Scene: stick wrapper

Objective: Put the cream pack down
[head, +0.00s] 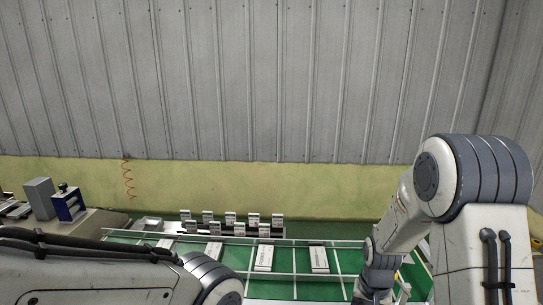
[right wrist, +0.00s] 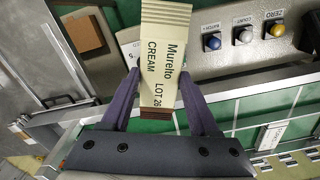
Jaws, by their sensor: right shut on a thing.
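The cream pack (right wrist: 163,50) is a pale block printed "Muretto CREAM LOT 26" with ribbed stripes at its top end. In the right wrist view it sits between the two purple fingers of my right gripper (right wrist: 160,74), which is shut on it. A dark brown end shows at the pack's lower edge, near the palm. The pack covers part of a grey control panel behind it; whether it touches anything below cannot be told. In the head view my right arm reaches down at the right, and its gripper is not clear. My left gripper is not in view.
A brown square (right wrist: 85,33) lies at upper left. White packs (head: 264,257) lie on the green railed surface (head: 290,290); a row of small packs (head: 231,218) stands behind.

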